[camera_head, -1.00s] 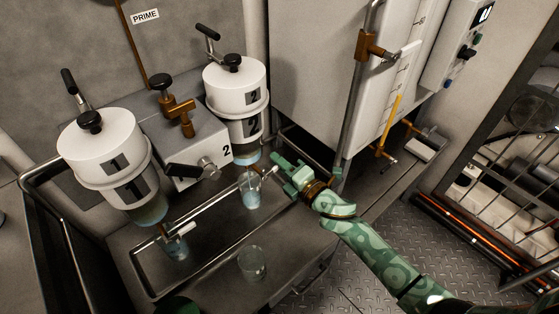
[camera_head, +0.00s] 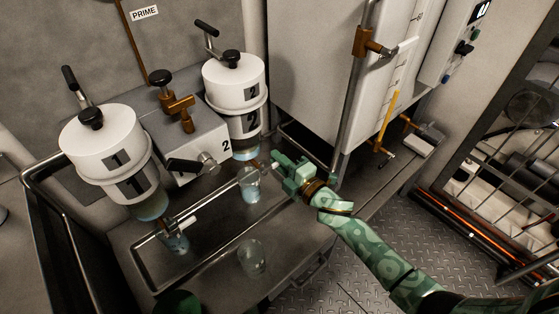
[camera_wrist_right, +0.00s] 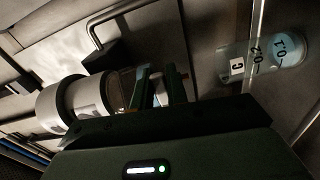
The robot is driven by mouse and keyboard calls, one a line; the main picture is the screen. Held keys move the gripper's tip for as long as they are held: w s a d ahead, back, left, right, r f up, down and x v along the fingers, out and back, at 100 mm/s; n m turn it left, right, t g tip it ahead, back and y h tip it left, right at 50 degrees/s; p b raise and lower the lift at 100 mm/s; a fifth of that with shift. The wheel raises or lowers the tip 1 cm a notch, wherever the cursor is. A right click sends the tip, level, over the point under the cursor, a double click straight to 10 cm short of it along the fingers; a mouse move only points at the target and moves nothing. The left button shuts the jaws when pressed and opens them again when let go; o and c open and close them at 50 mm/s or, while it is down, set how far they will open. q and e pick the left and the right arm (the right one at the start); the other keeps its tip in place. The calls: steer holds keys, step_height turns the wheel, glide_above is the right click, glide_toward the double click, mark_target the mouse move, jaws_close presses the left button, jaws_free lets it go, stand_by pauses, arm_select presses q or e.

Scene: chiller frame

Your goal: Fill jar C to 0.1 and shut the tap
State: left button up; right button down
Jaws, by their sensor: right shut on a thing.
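Jar C (camera_head: 250,187) is clear, holds pale blue liquid and stands upright under vessel 2 (camera_head: 234,84). In the right wrist view its C label (camera_wrist_right: 236,67) and scale show, and the blue liquid (camera_wrist_right: 290,49) lies about the 0.1 mark; the exact level is hard to read. My right gripper (camera_head: 279,168) is beside the outlet of vessel 2, just right of and above the jar. It is shut on the white tap handle (camera_wrist_right: 158,88), which its fingers mostly hide. Whether the tap is open cannot be told. My left gripper is out of view.
Vessel 1 (camera_head: 101,146) stands at left, with a white-handled tap (camera_head: 182,225) above another jar (camera_head: 175,246). An empty-looking jar (camera_head: 252,257) stands on the front of the bench. A large tank with a gauge tube (camera_head: 389,119) is at right.

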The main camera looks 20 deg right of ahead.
steer(key=c, duration=1.4)
jaws_free()
steer(key=shift+s+f, duration=0.1)
steer(key=shift+f, duration=0.3)
steer(key=shift+r, duration=0.1)
arm_select(q)
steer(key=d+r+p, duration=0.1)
steer(key=p, duration=0.1)
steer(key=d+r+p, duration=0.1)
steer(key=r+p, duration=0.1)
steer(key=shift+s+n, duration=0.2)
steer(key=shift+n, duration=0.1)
arm_select(e)
steer(key=v, duration=1.6)
steer(key=shift+s+d, duration=0.1)
